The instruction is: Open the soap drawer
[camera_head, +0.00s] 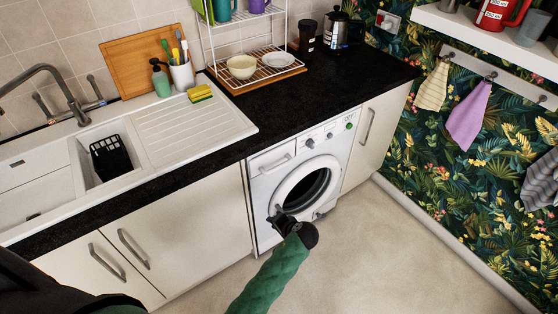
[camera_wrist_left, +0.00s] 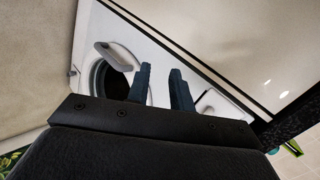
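The white washing machine (camera_head: 303,182) stands under the black worktop. Its soap drawer (camera_head: 275,164) is at the upper left of the front panel and looks shut. The round door (camera_head: 303,186) with dark glass is below the panel. My left gripper (camera_head: 283,222) is low in front of the machine, by the lower left of the door and below the drawer. In the left wrist view, its two fingers (camera_wrist_left: 160,68) are apart with nothing between them. The machine's front and door opening (camera_wrist_left: 114,83) lie beyond them. My right gripper is not in view.
A cream cupboard (camera_head: 190,235) adjoins the machine on the left, and another (camera_head: 378,135) on the right. The worktop (camera_head: 300,100) overhangs above, with a dish rack (camera_head: 262,72) on it. The floor (camera_head: 390,250) in front and to the right is clear.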

